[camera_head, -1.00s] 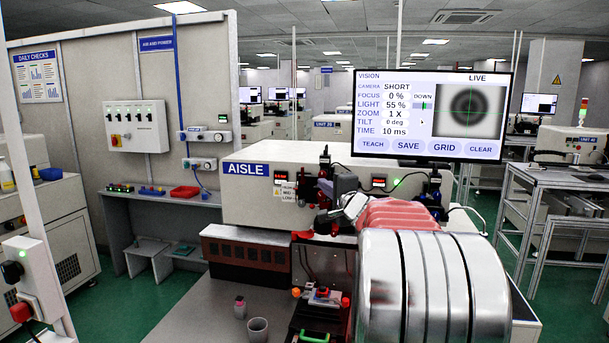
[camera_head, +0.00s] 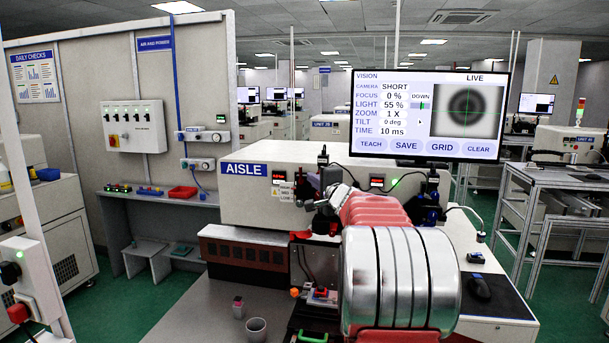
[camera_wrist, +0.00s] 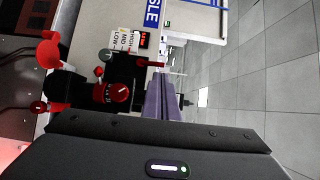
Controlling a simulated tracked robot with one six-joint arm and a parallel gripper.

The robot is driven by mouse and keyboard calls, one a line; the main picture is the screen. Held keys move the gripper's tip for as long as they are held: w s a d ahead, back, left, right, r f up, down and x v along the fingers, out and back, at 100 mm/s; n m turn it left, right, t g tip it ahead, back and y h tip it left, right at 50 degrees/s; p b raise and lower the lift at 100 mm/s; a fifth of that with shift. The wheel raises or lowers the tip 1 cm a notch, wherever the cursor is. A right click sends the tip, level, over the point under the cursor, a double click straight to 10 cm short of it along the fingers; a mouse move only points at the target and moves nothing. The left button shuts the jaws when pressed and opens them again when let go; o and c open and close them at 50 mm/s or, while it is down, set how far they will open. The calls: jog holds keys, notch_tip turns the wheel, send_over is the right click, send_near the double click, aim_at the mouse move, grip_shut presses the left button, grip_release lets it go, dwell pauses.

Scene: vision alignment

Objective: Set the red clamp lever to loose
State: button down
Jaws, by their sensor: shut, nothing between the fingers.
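A red lever-like part, which looks like the clamp lever (camera_head: 300,235), sits at the lower left of the black camera stand in the head view. In the wrist view the red clamp lever (camera_wrist: 48,50) is at the left, with a bulky red end on a dark mount. A round red knob (camera_wrist: 120,92) on the black stand is nearer the fingers. My gripper (camera_wrist: 165,78) is shut and empty, its purple-grey fingers pointing towards the machine, apart from the lever. In the head view my gripper (camera_head: 330,178) is small and partly hidden among the dark stand parts.
The white AISLE machine (camera_head: 250,190) stands behind the stand. The monitor (camera_head: 430,115) is above right. A grey cup (camera_head: 256,328) and a small red-topped item (camera_head: 238,307) stand on the grey table at front left. A black mouse (camera_head: 479,288) lies at right.

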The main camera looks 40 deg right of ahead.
aim_at(301, 170)
jog(key=shift+x, duration=3.6)
jog(key=shift+a, duration=0.1)
jog(key=shift+d, duration=0.25)
